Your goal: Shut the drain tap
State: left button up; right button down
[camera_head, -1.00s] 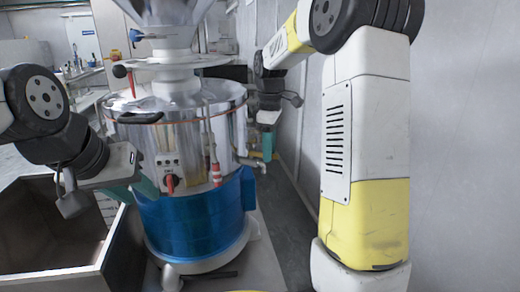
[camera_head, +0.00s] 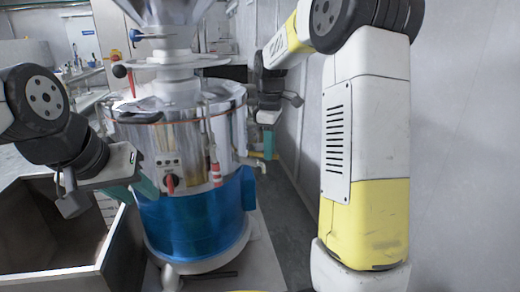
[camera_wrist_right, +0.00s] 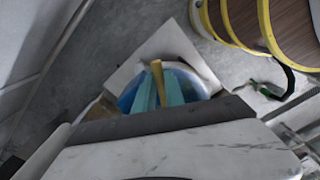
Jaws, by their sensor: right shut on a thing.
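The grinder (camera_head: 195,140) has a polished steel body on a blue base. Its drain tap (camera_head: 260,164) sticks out low on the right side, with a yellow handle (camera_wrist_right: 157,72). My right gripper (camera_head: 269,146) points down at the tap. In the right wrist view its two teal fingers (camera_wrist_right: 158,92) are shut on the yellow handle, whose end shows between and beyond the tips. My left gripper (camera_head: 147,187) is at the grinder's left front, left of the red knob (camera_head: 171,182). Its fingers are seen edge-on, so its opening is unclear.
An open dark bin (camera_head: 60,225) stands at the left, under my left arm. A grey wall (camera_head: 460,150) closes off the right side. A strip of bare floor (camera_head: 288,225) runs between the grinder's pale plinth (camera_head: 255,262) and that wall.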

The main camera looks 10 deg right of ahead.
jog(key=shift+w, duration=0.15)
dwell(0.8)
jog(key=shift+w+n, duration=0.8)
jog(key=shift+n, duration=0.95)
jog(key=shift+w+n, duration=0.85)
jog(key=shift+n, duration=0.95)
jog(key=shift+w+n, duration=0.8)
jog(key=shift+n, duration=0.95)
jog(key=c, duration=1.4)
grip_release()
notch_tip(320, 180, up, 8)
